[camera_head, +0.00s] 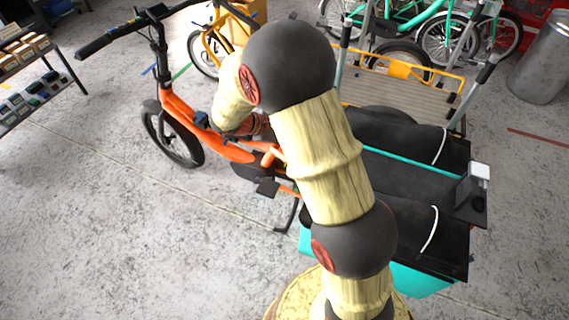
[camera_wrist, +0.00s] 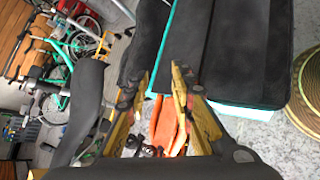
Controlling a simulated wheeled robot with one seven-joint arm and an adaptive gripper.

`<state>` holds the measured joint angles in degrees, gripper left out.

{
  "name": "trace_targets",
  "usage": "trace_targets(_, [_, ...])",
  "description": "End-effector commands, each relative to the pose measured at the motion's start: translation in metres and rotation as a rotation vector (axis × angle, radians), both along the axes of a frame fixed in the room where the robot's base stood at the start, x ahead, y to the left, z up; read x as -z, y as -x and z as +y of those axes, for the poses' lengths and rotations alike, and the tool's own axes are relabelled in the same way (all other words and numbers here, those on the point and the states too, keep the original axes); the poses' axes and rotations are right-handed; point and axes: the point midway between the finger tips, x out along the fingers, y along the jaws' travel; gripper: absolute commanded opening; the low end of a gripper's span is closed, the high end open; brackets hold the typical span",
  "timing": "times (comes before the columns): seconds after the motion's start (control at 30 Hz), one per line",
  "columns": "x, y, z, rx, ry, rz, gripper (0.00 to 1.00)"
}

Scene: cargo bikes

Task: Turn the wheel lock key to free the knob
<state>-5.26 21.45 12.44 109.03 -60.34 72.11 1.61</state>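The orange cargo bike (camera_head: 185,115) stands left of my arm, its black front wheel (camera_head: 172,135) on the floor. In the wrist view its orange frame (camera_wrist: 165,122) shows between and beyond my fingers. My gripper (camera_wrist: 162,82) points toward the bike; its two yellow fingers stand apart with a gap and nothing between the tips. In the head view my own arm mostly hides the gripper, near the bike's middle frame. I cannot make out the wheel lock, its key or the knob. Small dark parts (camera_wrist: 145,150) by the frame are too unclear to name.
A teal-edged cargo box with black covers (camera_head: 400,180) lies close right of my arm. A wooden cargo deck with yellow rails (camera_head: 400,95) and teal bikes (camera_head: 440,30) stand behind. A shelf (camera_head: 30,75) is at left. The floor (camera_head: 130,230) at lower left is clear.

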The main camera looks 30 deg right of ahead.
Motion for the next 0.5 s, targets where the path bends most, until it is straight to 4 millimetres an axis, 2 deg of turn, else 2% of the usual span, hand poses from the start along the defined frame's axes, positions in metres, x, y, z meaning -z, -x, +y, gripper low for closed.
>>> trace_targets(0.03, [0.015, -0.013, -0.003, -0.036, 0.047, 0.049, 0.24])
trace_targets(0.2, [0.06, -0.054, -0.012, -0.172, 0.201, 0.175, 0.24])
trace_targets(0.37, [0.113, -0.088, -0.013, -0.313, 0.336, 0.282, 0.24])
trace_targets(0.5, [0.167, -0.11, -0.006, -0.449, 0.445, 0.363, 0.24])
